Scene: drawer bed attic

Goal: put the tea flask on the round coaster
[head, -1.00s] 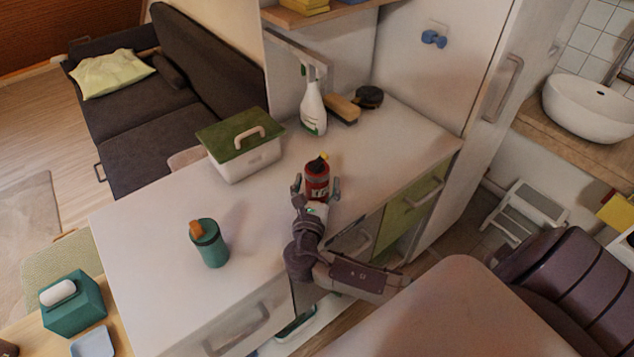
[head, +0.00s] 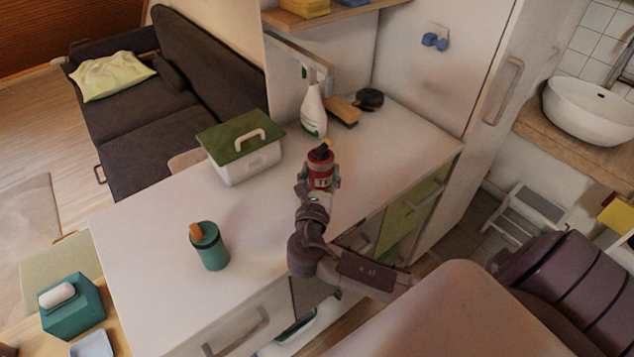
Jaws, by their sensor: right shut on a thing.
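A red flask (head: 319,170) with a black and yellow top and a pale label is upright at the middle of the white counter. My right gripper (head: 319,184) is shut on it from the near side and hides its lower part. I cannot tell whether its base touches the counter. A teal flask (head: 211,250) with an orange spout stands apart on the counter's near left. I see no clear round coaster; a dark round thing (head: 369,98) lies at the back of the counter, and I cannot tell what it is. My left gripper is not in view.
A white box with a green lid (head: 241,148), a spray bottle (head: 313,108) and a brush (head: 343,110) stand along the counter's back. The white counter (head: 150,225) is clear around the teal flask and right of the red flask.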

